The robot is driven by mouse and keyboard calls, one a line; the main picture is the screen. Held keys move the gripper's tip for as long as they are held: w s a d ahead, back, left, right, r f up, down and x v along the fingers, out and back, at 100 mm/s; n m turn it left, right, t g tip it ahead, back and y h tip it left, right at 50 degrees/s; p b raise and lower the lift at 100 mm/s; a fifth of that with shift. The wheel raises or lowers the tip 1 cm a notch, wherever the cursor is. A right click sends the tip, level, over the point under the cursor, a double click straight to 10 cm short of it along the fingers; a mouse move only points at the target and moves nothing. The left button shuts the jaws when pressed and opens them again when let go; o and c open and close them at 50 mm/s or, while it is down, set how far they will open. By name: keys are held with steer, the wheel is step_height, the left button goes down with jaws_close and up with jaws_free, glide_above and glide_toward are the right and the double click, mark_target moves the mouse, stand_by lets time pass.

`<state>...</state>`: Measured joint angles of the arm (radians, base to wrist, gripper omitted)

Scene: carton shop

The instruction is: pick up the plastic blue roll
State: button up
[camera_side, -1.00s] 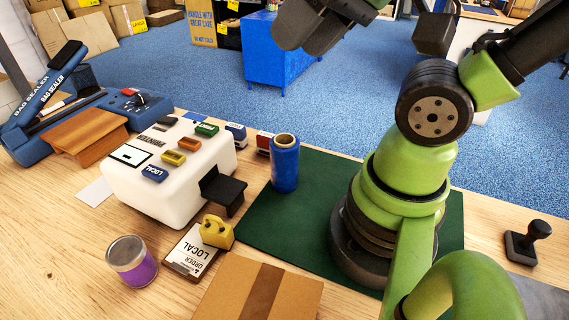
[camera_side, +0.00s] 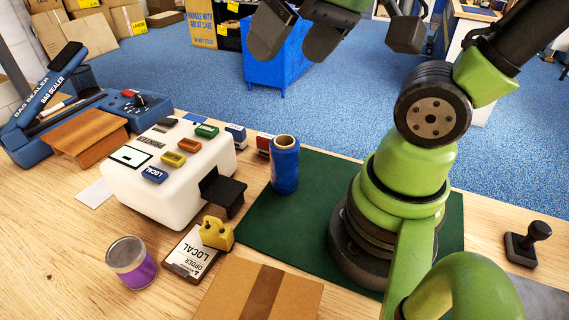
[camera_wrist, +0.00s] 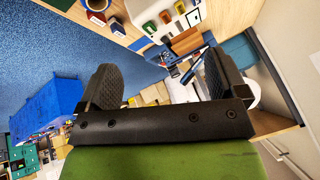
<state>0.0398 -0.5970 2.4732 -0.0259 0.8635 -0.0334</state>
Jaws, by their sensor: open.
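The blue roll (camera_side: 285,165) stands upright on the left part of the green mat (camera_side: 262,226), beside the white label machine. Its cardboard core shows at the top. In the wrist view, part of the roll (camera_wrist: 97,8) shows at the top left edge. My gripper (camera_side: 288,42) is at the top of the side view, high above and beyond the roll. It is open and empty, with its fingers apart. In the wrist view, my gripper (camera_wrist: 165,85) has a wide gap between its two dark pads.
The white machine (camera_side: 150,195) with coloured blocks is close left of the roll. A yellow tape dispenser (camera_side: 217,233), a purple jar (camera_side: 131,263) and a carton (camera_side: 262,293) are nearer. A blue bag sealer (camera_side: 45,110) is far left; a hand stamp (camera_side: 528,241) is right.

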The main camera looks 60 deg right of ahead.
steer(key=w+d+f+g+h, duration=0.1)
steer(key=w+d+f+g, duration=0.3)
steer(key=f, duration=0.2)
steer(key=n+g, duration=0.2)
glide_above(284, 140)
steer(key=f, duration=0.6)
steer(key=shift+s+a+f, duration=0.15)
steer(key=shift+a, duration=0.2)
step_height(284, 140, down, 4)
steer(key=shift+d+f, duration=0.15)
steer(key=shift+f, duration=1.45)
steer(key=shift+d+f, duration=0.15)
steer(key=shift+f, duration=1.4)
steer(key=c, duration=1.2)
steer(key=shift+o, duration=0.2)
steer(key=shift+r, duration=0.1)
